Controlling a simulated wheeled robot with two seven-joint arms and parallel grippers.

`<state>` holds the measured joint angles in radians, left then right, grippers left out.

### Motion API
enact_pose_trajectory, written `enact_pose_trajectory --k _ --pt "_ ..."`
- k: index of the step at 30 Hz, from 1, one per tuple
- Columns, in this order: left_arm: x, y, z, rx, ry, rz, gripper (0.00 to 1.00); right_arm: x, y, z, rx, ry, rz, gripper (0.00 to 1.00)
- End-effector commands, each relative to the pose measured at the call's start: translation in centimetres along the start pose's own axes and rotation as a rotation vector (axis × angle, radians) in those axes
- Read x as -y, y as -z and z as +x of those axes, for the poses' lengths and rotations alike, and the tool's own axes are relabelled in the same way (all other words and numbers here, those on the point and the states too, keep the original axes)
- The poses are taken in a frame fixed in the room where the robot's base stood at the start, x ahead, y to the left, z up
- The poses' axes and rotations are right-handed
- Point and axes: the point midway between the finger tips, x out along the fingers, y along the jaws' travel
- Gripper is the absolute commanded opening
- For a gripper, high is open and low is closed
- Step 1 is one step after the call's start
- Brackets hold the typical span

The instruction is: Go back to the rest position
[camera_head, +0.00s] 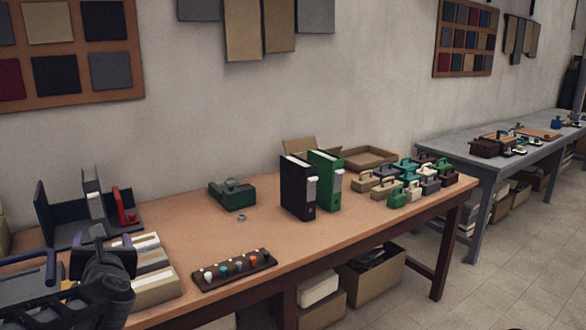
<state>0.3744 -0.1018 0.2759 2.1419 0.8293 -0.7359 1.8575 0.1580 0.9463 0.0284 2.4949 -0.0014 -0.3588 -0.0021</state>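A dark part of my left arm, with the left gripper (98,270) at or near its end, fills the lower left corner in front of the wooden table (265,225). Its fingertips cannot be made out, so whether it is open or shut does not show. I see nothing clearly held in it. My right gripper is not in view.
A black binder (297,188) and a green binder (326,180) stand upright mid-table. A dark green device (232,194) and a rack of coloured knobs (235,270) lie left of them. Several small handled blocks (397,200) crowd the right end. Bare tabletop lies between.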

Motion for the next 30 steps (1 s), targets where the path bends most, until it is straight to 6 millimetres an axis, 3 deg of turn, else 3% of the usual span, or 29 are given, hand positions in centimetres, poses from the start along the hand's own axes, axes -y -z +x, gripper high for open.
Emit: enact_pose_trajectory --k 5,10,14,17,20,24,26,30 --pt "1.5 0.6 -0.1 0.015 0.054 0.285 0.73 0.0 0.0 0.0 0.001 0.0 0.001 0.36" --pt "5.3 4.0 0.0 0.026 0.172 0.702 0.73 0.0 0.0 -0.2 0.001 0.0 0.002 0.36" --pt "11.4 10.4 -0.9 0.072 0.38 1.176 0.73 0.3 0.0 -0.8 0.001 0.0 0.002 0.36" --pt "16.4 16.3 -3.1 0.164 0.575 1.52 0.73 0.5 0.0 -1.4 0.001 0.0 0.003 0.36" --pt "20.7 22.2 -6.5 0.297 0.777 1.793 0.73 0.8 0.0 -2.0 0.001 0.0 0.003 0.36" --pt "25.2 30.1 -13.0 0.545 1.059 2.069 0.73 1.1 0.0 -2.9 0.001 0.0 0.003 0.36" --pt "26.6 33.2 -16.4 0.668 1.179 2.146 0.73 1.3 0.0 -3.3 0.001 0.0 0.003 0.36" --pt "28.1 39.8 -25.1 0.95 1.455 2.221 0.73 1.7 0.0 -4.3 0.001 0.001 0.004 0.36"
